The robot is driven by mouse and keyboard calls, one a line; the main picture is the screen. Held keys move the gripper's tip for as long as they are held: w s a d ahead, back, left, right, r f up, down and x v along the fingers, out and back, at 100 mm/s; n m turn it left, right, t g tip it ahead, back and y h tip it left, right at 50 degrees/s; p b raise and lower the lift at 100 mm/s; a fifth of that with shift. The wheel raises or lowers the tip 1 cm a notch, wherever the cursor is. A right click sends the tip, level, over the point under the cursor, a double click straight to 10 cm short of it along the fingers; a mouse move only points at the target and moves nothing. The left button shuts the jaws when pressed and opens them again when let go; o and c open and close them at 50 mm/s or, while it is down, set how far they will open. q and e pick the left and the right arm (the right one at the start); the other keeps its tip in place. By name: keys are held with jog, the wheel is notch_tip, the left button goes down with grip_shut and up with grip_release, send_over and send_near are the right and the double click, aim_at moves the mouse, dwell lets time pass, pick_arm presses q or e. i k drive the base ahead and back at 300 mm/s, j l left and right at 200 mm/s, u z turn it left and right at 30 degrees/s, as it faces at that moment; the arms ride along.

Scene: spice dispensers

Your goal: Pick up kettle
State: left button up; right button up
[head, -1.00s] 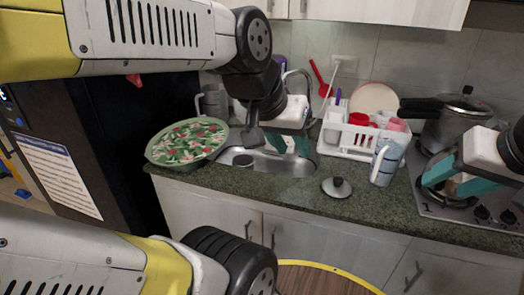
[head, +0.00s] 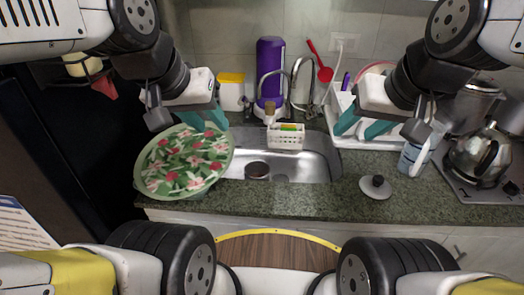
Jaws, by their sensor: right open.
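A shiny steel kettle (head: 482,155) with a dark handle stands upright on the stove at the right of the counter. My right gripper (head: 362,128) has teal fingers spread apart. My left gripper (head: 203,120) hangs just above the far edge of the flowered bowl at the left. Its teal fingers look apart with nothing between them. Whether it touches the bowl is unclear.
A flowered green bowl (head: 184,163) sits on the counter's left end. A knobbed lid (head: 376,187) and a blue-white cup (head: 415,157) lie between sink and kettle. A large pot (head: 468,108) stands behind the kettle. The front counter is mostly clear.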

aim_at(485, 153)
jog(key=z, duration=1.65)
jog(key=i+l+u, duration=0.1)
jog(key=l+u, duration=0.25)
jog(key=i+l+u, duration=0.1)
jog(key=l+u, duration=0.55)
